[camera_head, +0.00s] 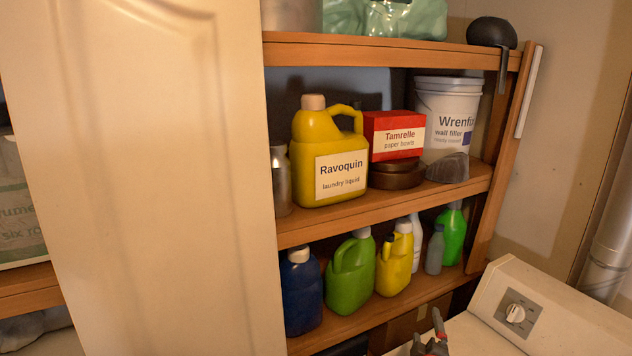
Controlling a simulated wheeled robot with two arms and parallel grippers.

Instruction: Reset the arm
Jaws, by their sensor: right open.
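My right gripper (432,338) shows at the bottom edge of the head view, right of the middle. Only its fingers show, dark with red parts, and they are open. No object shows between them. It is in front of the lower shelf and beside the white machine. The rest of my right arm is below the picture. My left gripper is not in view.
A wooden shelf (385,210) holds a yellow Ravoquin jug (322,135), a red Tamrelle box (395,133), a white Wrenfix bucket (447,110) and several bottles below. A pale door panel (140,180) covers the left. A white machine (555,318) with a knob stands lower right.

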